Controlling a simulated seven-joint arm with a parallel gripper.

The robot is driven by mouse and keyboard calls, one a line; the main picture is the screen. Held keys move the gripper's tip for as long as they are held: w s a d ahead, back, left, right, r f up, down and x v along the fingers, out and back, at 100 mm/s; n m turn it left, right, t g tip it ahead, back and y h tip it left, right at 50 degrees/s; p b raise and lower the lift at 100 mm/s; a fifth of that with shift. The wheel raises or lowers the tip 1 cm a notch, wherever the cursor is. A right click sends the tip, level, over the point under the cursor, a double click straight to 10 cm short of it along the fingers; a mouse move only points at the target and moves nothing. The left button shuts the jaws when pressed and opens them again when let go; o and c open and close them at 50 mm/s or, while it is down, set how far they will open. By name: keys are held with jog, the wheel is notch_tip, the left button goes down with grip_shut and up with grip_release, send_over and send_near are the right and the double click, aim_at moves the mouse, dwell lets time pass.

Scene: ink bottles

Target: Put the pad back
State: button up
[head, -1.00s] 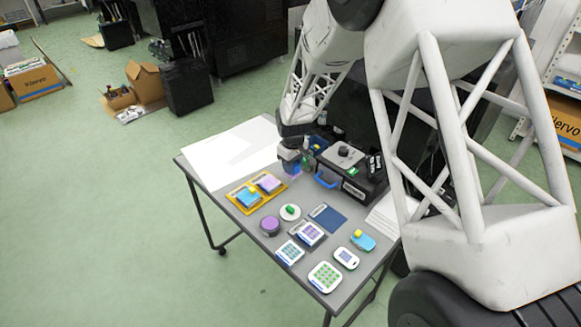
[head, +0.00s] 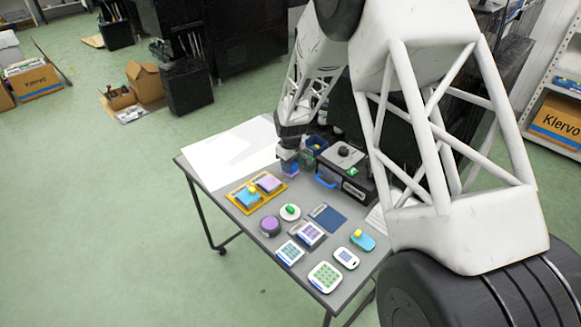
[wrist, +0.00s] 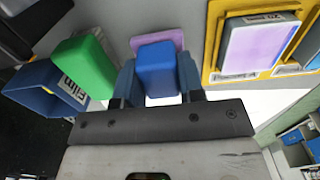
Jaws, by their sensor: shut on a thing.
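My gripper (wrist: 157,82) is shut on a blue block (wrist: 156,68), which sits between its two fingers in the wrist view. A flat purple piece (wrist: 172,38) shows just beyond the block; I cannot tell whether they are joined. In the head view my gripper (head: 290,160) is at the table's far side, and the held thing is small and partly hidden there. A yellow tray (wrist: 211,43) lies to the right in the wrist view, with a purple pad (wrist: 258,48) in it.
A green block (wrist: 85,66) and a blue bin (wrist: 38,90) labelled "Film" are close left of my gripper. A dark case (head: 352,184) stands right. Pads, a purple round tin (head: 270,226) and keypad-like items (head: 325,277) cover the front. White sheets (head: 215,160) lie at left.

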jog(key=shift+f, duration=0.6)
jog(key=shift+f, duration=0.15)
jog(key=o, duration=0.8)
jog(key=shift+r, duration=0.2)
notch_tip(320, 180, up, 10)
jog(key=shift+r, duration=1)
